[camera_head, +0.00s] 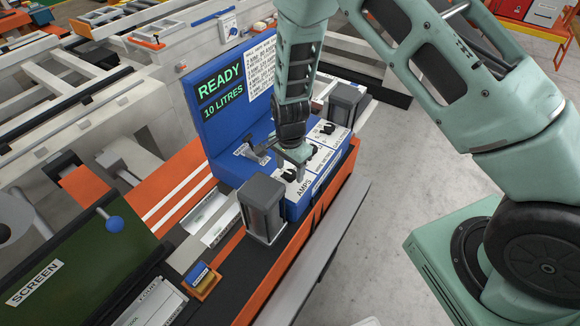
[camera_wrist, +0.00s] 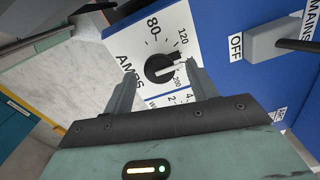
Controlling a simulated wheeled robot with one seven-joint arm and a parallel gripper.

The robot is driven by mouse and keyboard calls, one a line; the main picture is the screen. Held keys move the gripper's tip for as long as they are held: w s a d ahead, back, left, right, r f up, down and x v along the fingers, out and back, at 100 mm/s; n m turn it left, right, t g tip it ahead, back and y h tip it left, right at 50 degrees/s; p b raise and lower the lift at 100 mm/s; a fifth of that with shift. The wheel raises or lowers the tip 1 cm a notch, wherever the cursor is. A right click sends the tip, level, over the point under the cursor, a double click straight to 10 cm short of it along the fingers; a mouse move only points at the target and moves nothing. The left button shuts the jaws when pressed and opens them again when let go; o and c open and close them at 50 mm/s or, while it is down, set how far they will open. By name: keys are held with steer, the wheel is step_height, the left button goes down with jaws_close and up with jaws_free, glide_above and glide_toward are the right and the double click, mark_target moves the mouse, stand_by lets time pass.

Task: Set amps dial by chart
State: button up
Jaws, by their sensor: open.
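The amps dial (camera_wrist: 160,69) is a black round knob on a white plate marked AMPS, with 80, 120 and 200 around it. In the wrist view its pale pointer line lies on the right side, toward the 200. My gripper (camera_wrist: 158,82) is open, with one finger on each side of the knob's lower part; I cannot tell whether they touch it. In the head view my gripper (camera_head: 296,158) is over the blue panel, near the AMPS label. The chart (camera_head: 261,66) is a white sheet on the blue upright, its text too small to read and partly behind my arm.
A green display (camera_head: 220,90) reads READY, 10 LITRES. A lever switch (camera_wrist: 285,40) marked OFF and MAINS is close on the right in the wrist view. Grey posts (camera_head: 263,208) flank the panel. More black knobs (camera_head: 328,128) sit further along it.

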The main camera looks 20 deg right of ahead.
steer(key=shift+f, duration=0.55)
steer(key=c, duration=1)
